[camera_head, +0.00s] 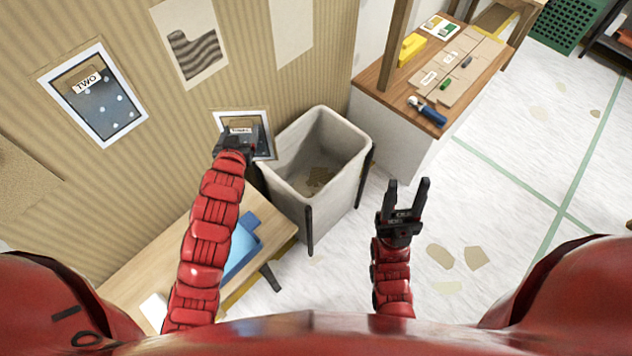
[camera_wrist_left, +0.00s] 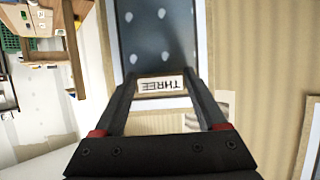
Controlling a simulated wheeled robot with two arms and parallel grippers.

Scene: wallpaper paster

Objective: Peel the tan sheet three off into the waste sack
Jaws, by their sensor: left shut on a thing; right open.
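The tan sheet three (camera_head: 240,129) is a small piece marked THREE. It also shows upside down in the left wrist view (camera_wrist_left: 161,84), between my left fingertips. My left gripper (camera_head: 239,137) is shut on it at the white-framed dark panel (camera_wrist_left: 155,35) low on the wall. I cannot tell whether the sheet still touches the panel. The waste sack (camera_head: 345,160) is pale, open-topped and square, just right of my left gripper, with brown scraps (camera_head: 315,182) at its bottom. My right gripper (camera_head: 407,192) is open and empty, to the right of the sack above the floor.
Another framed dark panel (camera_head: 108,112) bears a tan piece marked TWO at left. A wooden table (camera_head: 143,245) with a blue tray (camera_head: 243,248) stands under my left arm. A workbench (camera_head: 385,98) with tools stands at back right. Scraps (camera_head: 440,256) lie on the open floor.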

